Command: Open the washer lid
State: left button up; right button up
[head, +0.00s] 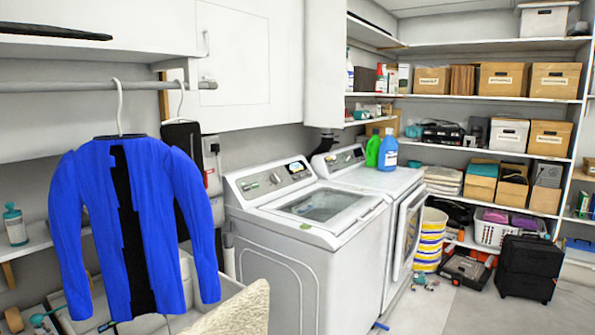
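The white top-loading washer (300,250) stands in the middle of the head view. Its lid (322,205), with a glass window, lies flat and closed on top. The control panel (270,178) rises along the lid's back edge. Neither of my grippers shows in this view, so I cannot see where they are relative to the lid.
A white dryer (400,235) stands right of the washer, with green (373,149) and blue (388,150) bottles on it. A blue garment (175,195) hangs from a rod at left. Shelves with boxes (500,80) fill the back right.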

aim_at(337, 224)
jog(key=i+l+u, duration=0.35)
jog(key=i+l, duration=1.3)
